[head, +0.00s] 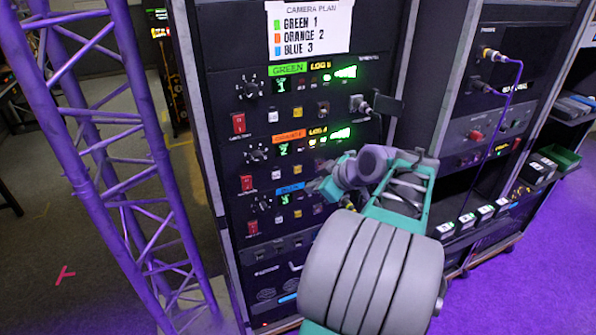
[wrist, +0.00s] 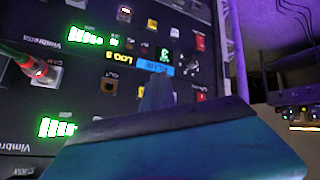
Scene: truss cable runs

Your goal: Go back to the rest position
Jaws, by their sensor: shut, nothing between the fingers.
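My gripper (head: 318,187) is in front of the lower part of the black equipment rack (head: 212,110), near the row with the blue label (head: 291,187). In the wrist view my gripper (wrist: 157,88) shows as narrow grey fingers close together, with nothing between them. The blue label also shows there (wrist: 156,68), just beyond the fingertips. I cannot tell whether the fingertips touch the panel. My forearm hides the lower right of this rack. The green-label row (head: 287,69) and orange-label row (head: 287,140) are above, with lit green level bars.
A purple truss (head: 95,150) stands at the left. A camera plan sheet (head: 310,28) is on the rack's top. A second rack (head: 490,110) at the right has a purple cable (head: 512,95) hanging down its front. Purple floor (head: 535,270) is open at the lower right.

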